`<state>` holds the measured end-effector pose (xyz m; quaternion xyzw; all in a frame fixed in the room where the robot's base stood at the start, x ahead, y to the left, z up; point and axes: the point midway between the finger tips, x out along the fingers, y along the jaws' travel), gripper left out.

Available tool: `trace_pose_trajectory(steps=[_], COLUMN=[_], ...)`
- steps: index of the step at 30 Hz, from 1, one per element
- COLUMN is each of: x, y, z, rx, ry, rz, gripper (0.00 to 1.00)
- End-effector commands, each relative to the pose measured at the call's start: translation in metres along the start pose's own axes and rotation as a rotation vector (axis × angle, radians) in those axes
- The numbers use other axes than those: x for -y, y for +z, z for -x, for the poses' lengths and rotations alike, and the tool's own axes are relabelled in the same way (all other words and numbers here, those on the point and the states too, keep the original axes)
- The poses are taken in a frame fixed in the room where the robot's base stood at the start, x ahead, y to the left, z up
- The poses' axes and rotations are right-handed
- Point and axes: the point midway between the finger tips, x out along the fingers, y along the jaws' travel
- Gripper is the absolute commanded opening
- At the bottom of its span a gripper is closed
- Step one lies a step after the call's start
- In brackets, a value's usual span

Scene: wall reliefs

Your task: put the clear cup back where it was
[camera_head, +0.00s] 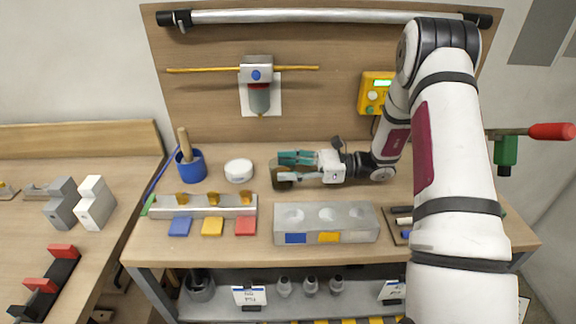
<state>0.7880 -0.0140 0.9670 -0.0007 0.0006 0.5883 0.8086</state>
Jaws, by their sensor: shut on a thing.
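My gripper (286,169) reaches in from the right above the middle of the workbench. Its fingers are closed around a small, dim, brownish see-through thing (281,183), which looks like the clear cup. The fingers hide much of it, and I cannot tell whether it touches the bench. A grey block (363,234) with several round hollows in its top lies in front of my gripper. A blue and a yellow label are on its front face. I cannot tell which spot the cup came from.
A white round container (239,170) and a blue pot (191,166) stand left of my gripper. A rail with brass-coloured clips (203,211) lies front left, with blue, yellow and red squares before it. A tool holder (257,73) hangs on the back panel. Bare bench shows between these.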

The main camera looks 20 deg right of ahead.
Motion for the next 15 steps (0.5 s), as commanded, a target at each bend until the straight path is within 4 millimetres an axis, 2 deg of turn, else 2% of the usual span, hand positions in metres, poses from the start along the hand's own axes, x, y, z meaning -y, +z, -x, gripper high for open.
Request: trace_pose_trajectory(steps=[10,11,13,15], x=[0.0001,0.0,0.0,0.0], y=[-0.0069,-0.0063,-0.0061,-0.006], z=[-0.0001,-0.0001,0.0,0.0], rx=[0.0,0.0,0.0,0.0], ry=[0.0,0.0,0.0,0.0], rz=[-0.001,0.0,0.0,0.0], gripper=[0.19,0.58,0.74,0.75])
